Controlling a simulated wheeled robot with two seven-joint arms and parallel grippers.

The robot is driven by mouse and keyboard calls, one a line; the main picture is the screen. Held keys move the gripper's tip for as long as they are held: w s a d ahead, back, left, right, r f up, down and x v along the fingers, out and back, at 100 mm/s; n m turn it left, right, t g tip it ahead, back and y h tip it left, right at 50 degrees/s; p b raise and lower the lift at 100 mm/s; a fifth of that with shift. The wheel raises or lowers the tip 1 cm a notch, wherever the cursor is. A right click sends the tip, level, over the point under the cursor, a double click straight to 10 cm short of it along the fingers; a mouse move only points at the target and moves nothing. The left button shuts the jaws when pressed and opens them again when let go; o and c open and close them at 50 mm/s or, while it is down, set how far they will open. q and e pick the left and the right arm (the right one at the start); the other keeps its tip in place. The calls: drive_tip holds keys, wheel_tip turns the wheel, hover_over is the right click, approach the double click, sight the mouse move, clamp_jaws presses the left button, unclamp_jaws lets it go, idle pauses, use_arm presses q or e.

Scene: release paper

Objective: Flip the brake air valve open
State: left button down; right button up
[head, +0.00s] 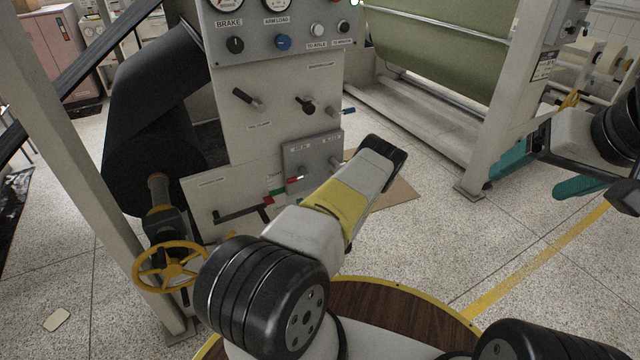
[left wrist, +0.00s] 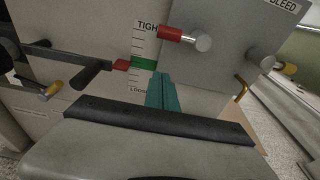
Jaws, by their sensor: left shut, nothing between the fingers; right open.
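A grey valve plate (head: 312,155) is mounted on the lower right of the machine panel. A red-handled lever (left wrist: 180,34) on a silver stub is on this plate, its handle pointing left; its red tip shows in the head view (head: 293,179). I cannot read a brake air label. A yellow-tipped valve (left wrist: 272,64) sits to its right, below a BLEED label. My left gripper (left wrist: 161,80) is shut and empty, its teal fingertips below the red handle and apart from it in the picture; my arm hides it in the head view. My right gripper (head: 540,172) is open at the far right, away from the panel.
The upper panel (head: 285,40) carries knobs and gauges. A yellow handwheel (head: 170,266) and black roll (head: 150,175) stand left. Open floor lies right.

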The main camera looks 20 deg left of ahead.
use_arm(q)
drive_tip(key=w+a+r, duration=0.3)
drive_tip(key=w+a, duration=0.1)
drive_tip(key=a, duration=0.1)
idle(0.4)
drive_tip(key=shift+r+m, duration=0.35)
drive_tip(key=shift+m, duration=0.25)
idle(0.3)
wheel_tip(320, 180, up, 2)
drive_tip(key=m, duration=0.3)
drive_tip(key=shift+g+y, duration=0.4)
wheel_tip(320, 180, up, 5)
drive_tip(key=m+y, duration=0.2)
drive_tip(key=m, duration=0.8)
hover_over(292, 181)
drive_tip(key=w+d, duration=0.2)
drive_tip(key=d, duration=0.1)
drive_tip(key=shift+w+d+r, duration=0.45)
drive_tip(key=shift+w, duration=0.05)
